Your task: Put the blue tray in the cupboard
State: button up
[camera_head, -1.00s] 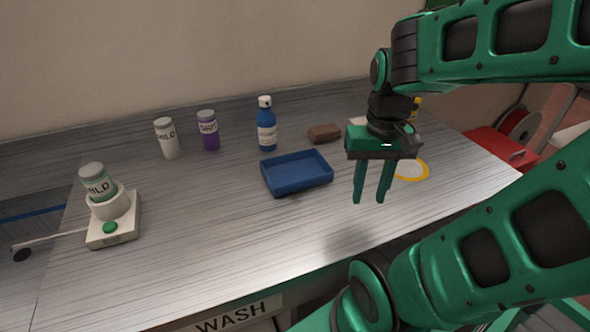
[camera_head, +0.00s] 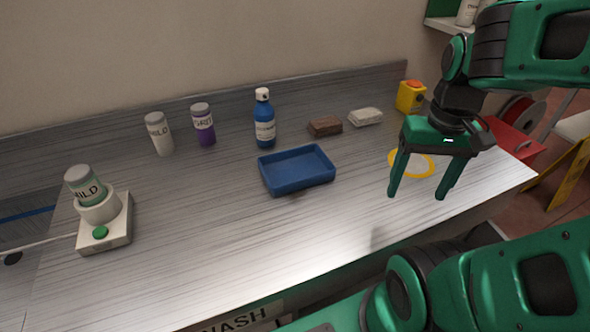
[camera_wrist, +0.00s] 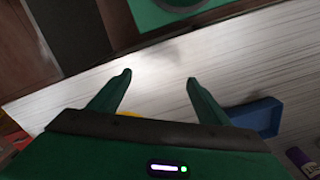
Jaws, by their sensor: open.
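The blue tray (camera_head: 297,172) lies empty on the grey worktop, near its middle. It also shows in the wrist view (camera_wrist: 262,116), partly behind a finger of my gripper. My gripper (camera_head: 418,194) is open and empty, above the worktop to the right of the tray and apart from it. Its two fingers also show spread in the wrist view (camera_wrist: 158,80). A label reading "WASH" (camera_head: 245,318) is on the front below the worktop; I cannot tell whether a cupboard is there.
Behind the tray stand a blue bottle (camera_head: 264,125), a brown block (camera_head: 325,126) and a pale block (camera_head: 366,117). A yellow container (camera_head: 411,96) and a yellow ring (camera_head: 397,160) are at the right. A white device (camera_head: 117,228) holds a jar at the left. The front middle is clear.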

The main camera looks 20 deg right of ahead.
jog(key=o, duration=0.6)
jog(key=w+n, duration=0.1)
jog(key=w, duration=0.1)
jog(key=w+a+r+n, duration=0.1)
jog(key=w+n, duration=0.2)
jog(key=w, duration=0.1)
jog(key=shift+w+a+r+n, duration=0.2)
jog(key=shift+a+r+n, duration=0.05)
jog(key=shift+a+n, duration=0.15)
jog(key=n+y, duration=0.3)
jog(key=n, duration=1.6)
send_near(294, 172)
jog(key=shift+x, duration=3)
